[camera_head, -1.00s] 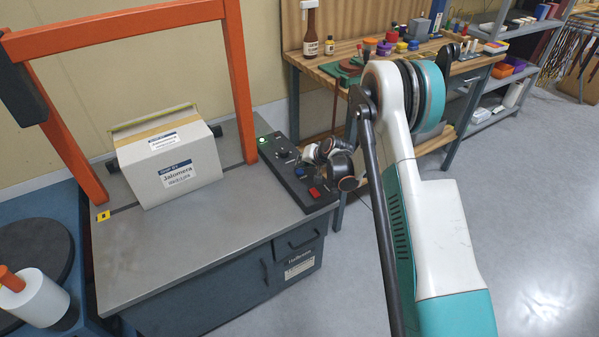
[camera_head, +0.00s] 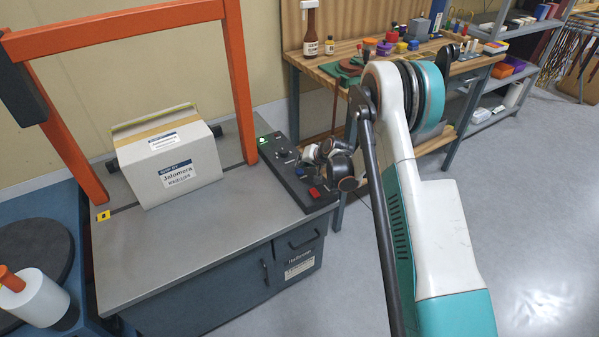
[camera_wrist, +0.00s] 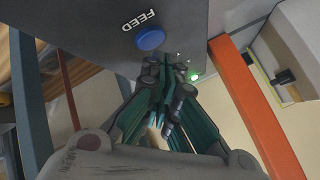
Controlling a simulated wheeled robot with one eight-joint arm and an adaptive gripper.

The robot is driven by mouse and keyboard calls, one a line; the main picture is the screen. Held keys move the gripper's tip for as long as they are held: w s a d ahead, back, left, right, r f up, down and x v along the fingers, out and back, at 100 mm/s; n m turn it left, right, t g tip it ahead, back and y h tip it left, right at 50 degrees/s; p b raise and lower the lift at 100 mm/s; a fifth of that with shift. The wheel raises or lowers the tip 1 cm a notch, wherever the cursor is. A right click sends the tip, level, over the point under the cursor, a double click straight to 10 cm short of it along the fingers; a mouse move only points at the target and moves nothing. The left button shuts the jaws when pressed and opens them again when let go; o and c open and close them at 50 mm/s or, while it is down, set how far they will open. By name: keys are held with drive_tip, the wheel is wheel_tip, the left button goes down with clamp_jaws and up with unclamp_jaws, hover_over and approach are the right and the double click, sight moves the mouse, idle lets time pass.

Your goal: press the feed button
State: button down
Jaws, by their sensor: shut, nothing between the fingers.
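The feed button is a round blue cap (camera_wrist: 150,40) beside the white word FEED on a dark panel in the wrist view. In the head view the blue button (camera_head: 300,172) sits on the black control panel (camera_head: 285,163) at the right edge of the grey machine table. My gripper (camera_wrist: 170,66) is shut and empty. In the wrist view its tips are just beside and below the button, over the panel; I cannot tell their height above it. In the head view my gripper (camera_head: 311,154) hangs over the panel, partly hidden by my wrist.
A red button (camera_head: 314,192) and a lit green button (camera_head: 263,140) are on the same panel. A white box (camera_head: 170,165) stands on the grey table (camera_head: 190,245) under an orange arch (camera_head: 241,80). A wooden workbench (camera_head: 330,72) with bottles and small items stands behind.

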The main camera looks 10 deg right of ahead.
sight(302, 170)
drive_tip(key=shift+f, duration=0.35)
drive_tip(key=shift+f, duration=0.45)
idle(0.6)
drive_tip(key=shift+r, duration=0.1)
drive_tip(key=shift+r+p, duration=0.3)
drive_tip(key=shift+r, duration=0.6)
drive_tip(key=shift+r+p, duration=1.05)
drive_tip(key=shift+r, duration=1.3)
